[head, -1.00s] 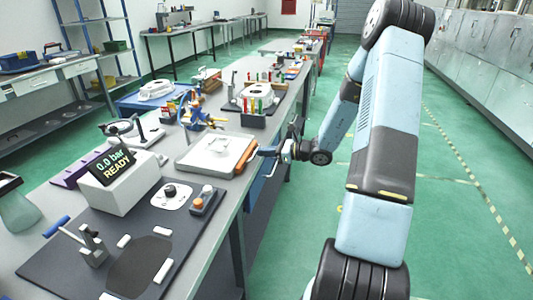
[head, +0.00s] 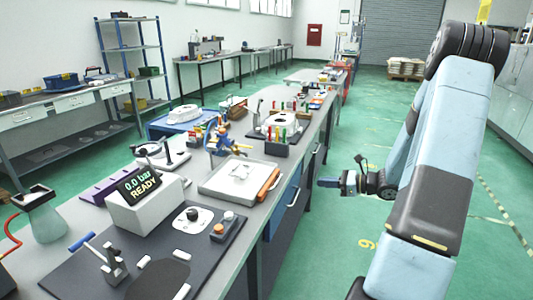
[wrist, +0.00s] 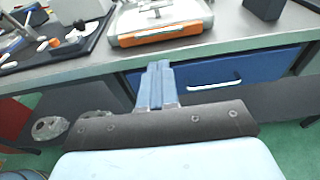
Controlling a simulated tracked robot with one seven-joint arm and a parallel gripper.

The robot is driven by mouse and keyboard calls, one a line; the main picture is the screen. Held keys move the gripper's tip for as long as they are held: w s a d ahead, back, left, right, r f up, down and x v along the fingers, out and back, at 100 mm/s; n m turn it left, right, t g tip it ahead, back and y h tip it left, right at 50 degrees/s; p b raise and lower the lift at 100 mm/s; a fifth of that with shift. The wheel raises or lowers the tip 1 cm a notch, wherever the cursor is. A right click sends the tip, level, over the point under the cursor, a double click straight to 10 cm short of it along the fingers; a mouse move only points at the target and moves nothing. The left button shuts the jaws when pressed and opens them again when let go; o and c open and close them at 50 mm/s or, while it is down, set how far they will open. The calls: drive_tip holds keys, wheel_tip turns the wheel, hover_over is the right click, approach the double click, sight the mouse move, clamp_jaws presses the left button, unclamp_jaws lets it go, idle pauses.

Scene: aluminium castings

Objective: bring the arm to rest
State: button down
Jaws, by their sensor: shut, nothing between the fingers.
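My gripper (head: 329,182) is out over the green floor, to the right of the long workbench (head: 262,208) and apart from it. In the wrist view its two blue fingers (wrist: 157,86) are together with nothing between them, in front of the bench's blue drawer (wrist: 228,72). My arm stands folded at the right of the head view, bent at the elbow near the top.
On the bench are a white tray with an orange handle (head: 268,184), a box reading "0.0 bar READY" (head: 144,205) and a dark mat with a toggle clamp (head: 112,262). Blue shelving (head: 158,60) stands at the back left. Green floor beside the bench is clear.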

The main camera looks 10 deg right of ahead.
drive_tip(key=s+a+r+n+g+h, duration=0.5)
drive_tip(key=s+a+r+n+g, duration=0.3)
drive_tip(key=s+a+r+n, duration=0.45)
drive_tip(key=s+a+r+n+t+h, duration=0.3)
drive_tip(key=s+r+n+h, duration=0.4)
drive_tip(key=s+r+n, duration=0.5)
drive_tip(key=s+t, duration=0.1)
drive_tip(key=s, duration=0.2)
drive_tip(key=shift+r+n+h, duration=0.3)
drive_tip(key=shift+n+h, duration=0.05)
drive_tip(key=shift+h, duration=0.05)
